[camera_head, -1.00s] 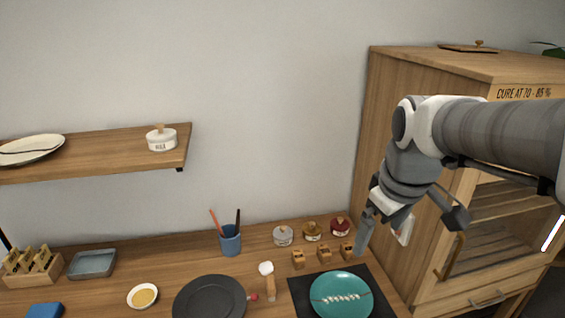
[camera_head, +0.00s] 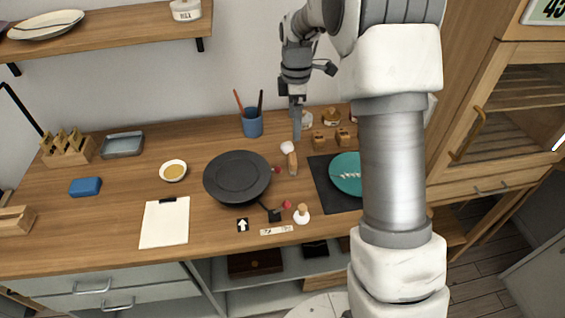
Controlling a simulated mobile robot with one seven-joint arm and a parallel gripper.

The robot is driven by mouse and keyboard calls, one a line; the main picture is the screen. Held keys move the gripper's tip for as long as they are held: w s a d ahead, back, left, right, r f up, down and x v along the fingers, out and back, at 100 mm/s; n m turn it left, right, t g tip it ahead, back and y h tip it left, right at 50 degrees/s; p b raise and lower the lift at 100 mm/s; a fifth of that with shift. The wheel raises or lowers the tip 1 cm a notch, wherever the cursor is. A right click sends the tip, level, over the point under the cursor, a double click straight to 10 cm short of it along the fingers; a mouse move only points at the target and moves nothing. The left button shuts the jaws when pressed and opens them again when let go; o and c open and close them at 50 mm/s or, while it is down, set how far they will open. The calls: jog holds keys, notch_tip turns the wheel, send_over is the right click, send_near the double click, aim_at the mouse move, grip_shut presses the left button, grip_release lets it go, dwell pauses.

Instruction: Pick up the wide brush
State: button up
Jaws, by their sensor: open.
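I cannot tell for sure which thing is the wide brush. A short tool with a pale round head and a wooden handle (camera_head: 292,164) lies on the worktop right of the dark plate. A small dark tool with a thin handle (camera_head: 273,214) lies below the plate. Two thin-handled tools, one orange and one dark, stand in a blue cup (camera_head: 252,124); their lower ends are hidden. My gripper (camera_head: 297,132) is open and points down, its tips just above and behind the pale-headed tool. No held thing shows; its fingers overlap here.
The dark plate (camera_head: 237,177) fills the middle of the worktop. A teal plate (camera_head: 346,178) on a dark mat is partly behind my arm. Small jars (camera_head: 331,117) and wooden blocks (camera_head: 320,141) stand right of my gripper. A clipboard (camera_head: 165,222) lies front left. A wooden cabinet (camera_head: 505,125) stands right.

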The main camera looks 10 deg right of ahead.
aim_at(293, 157)
notch_tip(293, 157, down, 12)
jog(key=shift+r, duration=0.25)
jog(key=shift+w+f+p, duration=0.15)
jog(key=shift+f+p, duration=0.05)
jog(key=shift+f, duration=1.15)
jog(key=shift+w+f+p, duration=0.15)
jog(key=shift+f, duration=1.15)
jog(key=c, duration=1.4)
jog(key=shift+o, duration=0.2)
jog(key=shift+r, duration=0.1)
